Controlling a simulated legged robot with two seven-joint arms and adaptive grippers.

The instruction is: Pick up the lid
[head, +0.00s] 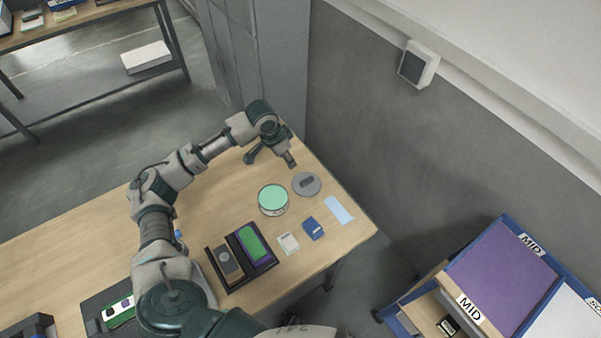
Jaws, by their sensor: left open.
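The lid looks to be the grey round disc (306,184) with a dark raised grip across its middle. It lies flat on the wooden table, near the right edge. A round tin (273,200) with a green top or contents stands just left of it. My left gripper (270,160) is open and empty, with its fingers spread, above and left of the disc in the head view. It is apart from the disc. My right gripper is not in view.
A blue item (313,229), a white card (288,243) and a pale blue strip (339,210) lie nearby. A dark tray (229,289) holds green and grey items. The table's left middle is clear. A purple sorting rack (500,275) stands right.

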